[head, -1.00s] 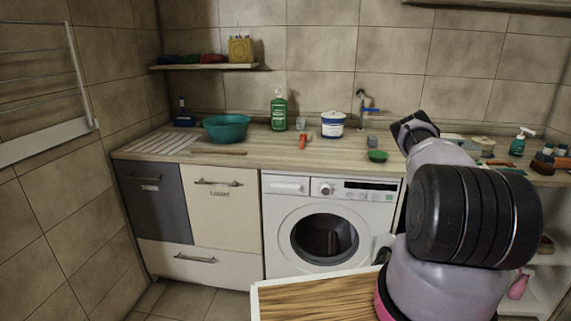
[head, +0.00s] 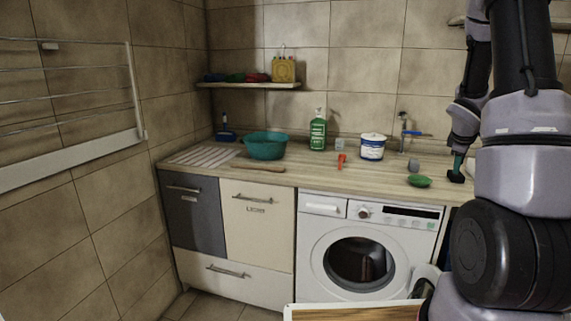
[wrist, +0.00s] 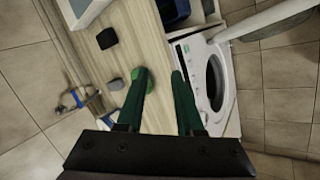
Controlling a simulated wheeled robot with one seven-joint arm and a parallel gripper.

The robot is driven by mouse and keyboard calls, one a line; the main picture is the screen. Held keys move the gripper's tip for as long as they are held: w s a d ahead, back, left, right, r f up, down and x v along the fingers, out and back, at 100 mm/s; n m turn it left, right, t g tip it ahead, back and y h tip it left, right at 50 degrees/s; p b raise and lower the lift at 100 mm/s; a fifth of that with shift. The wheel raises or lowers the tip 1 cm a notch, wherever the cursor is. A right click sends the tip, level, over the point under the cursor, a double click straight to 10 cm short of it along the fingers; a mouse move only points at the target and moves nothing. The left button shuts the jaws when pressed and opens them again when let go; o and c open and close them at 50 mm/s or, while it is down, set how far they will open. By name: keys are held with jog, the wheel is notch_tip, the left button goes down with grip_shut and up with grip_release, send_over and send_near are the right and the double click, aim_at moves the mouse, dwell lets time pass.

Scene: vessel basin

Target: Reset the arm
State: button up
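My gripper (head: 458,165) hangs low over the right part of the worktop in the head view, fingers pointing down. In the wrist view its two green fingers (wrist: 158,76) are spread apart with nothing between them. My arm stands tall at the right edge and hides the worktop's right end in the head view. A small green bowl (head: 419,181) lies just left of my gripper; in the wrist view it is partly hidden behind the left finger (wrist: 135,72). A grey cup (head: 414,165) stands behind the bowl.
A red-orange item (head: 341,160) lies near the tub. A washing machine (head: 325,240) stands below. A drying rack (head: 70,160) is at left.

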jog(key=s+a+r+m+y, duration=0.2)
jog(key=s+a+r+m, duration=0.65)
jog(key=a+r, duration=0.6)
jog(key=s+a+r+m+y, duration=0.2)
jog(key=s+a+r, duration=0.1)
jog(key=s+a, duration=0.5)
jog(key=s+a+r+m+t+y, duration=0.1)
jog(key=s+a+r, duration=0.3)
jog(key=s+a, duration=0.5)
jog(key=shift+s+m+y, duration=0.7)
jog(key=shift+m+y, duration=0.05)
jog(key=shift+y, duration=0.15)
jog(key=shift+d+t, duration=0.1)
jog(key=shift+t, duration=0.2)
